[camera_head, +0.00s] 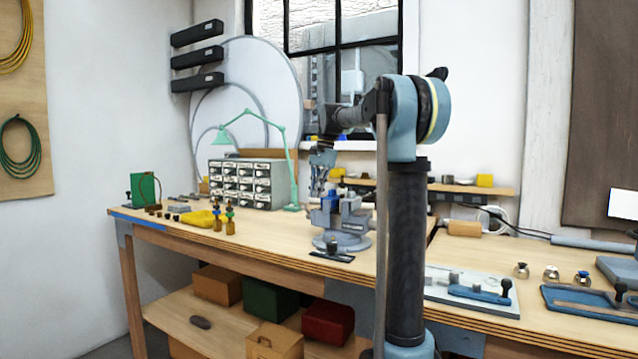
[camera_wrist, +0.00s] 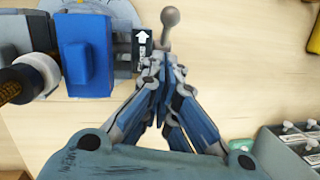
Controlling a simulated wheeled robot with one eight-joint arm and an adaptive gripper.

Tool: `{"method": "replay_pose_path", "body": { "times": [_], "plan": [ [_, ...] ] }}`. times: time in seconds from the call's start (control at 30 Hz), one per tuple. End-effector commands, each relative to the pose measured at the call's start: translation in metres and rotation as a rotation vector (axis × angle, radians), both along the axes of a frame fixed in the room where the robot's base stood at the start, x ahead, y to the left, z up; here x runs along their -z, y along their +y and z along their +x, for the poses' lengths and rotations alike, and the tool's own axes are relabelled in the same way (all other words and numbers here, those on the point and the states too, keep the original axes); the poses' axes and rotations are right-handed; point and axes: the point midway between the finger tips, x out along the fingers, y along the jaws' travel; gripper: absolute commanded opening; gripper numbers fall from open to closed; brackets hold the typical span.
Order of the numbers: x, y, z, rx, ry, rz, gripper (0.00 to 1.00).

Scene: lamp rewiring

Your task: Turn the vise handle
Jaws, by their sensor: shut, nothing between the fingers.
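The grey vise (camera_head: 354,222) stands on a round base on the workbench, with a blue block (camera_head: 331,200) at its top. In the wrist view the vise (camera_wrist: 25,30) fills the upper left, with the blue block (camera_wrist: 86,52) beside it. A grey ball-ended rod (camera_wrist: 170,22), which looks like the vise handle, lies just beyond my fingertips. My gripper (camera_wrist: 163,62) is shut and empty, its tips at the near end of that rod; I cannot tell if they touch. In the head view my gripper (camera_head: 322,172) is above the vise.
A black label with a white arrow (camera_wrist: 142,42) sits left of the fingertips. A drawer cabinet (camera_head: 245,183) and a green lamp (camera_head: 290,165) stand left of the vise.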

Motion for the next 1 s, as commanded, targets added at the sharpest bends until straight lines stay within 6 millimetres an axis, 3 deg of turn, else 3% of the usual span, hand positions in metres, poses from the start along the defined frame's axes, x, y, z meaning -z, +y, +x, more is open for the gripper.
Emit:
{"method": "replay_pose_path", "body": {
  "times": [0.4,0.77,1.0],
  "plan": [
    [0.016,0.017,-0.016,0.000,0.000,0.000,0.00],
    [0.016,0.016,-0.016,0.002,-0.004,-0.003,0.00],
    [0.016,0.003,-0.016,0.020,-0.040,-0.027,0.00]
  ]
}}
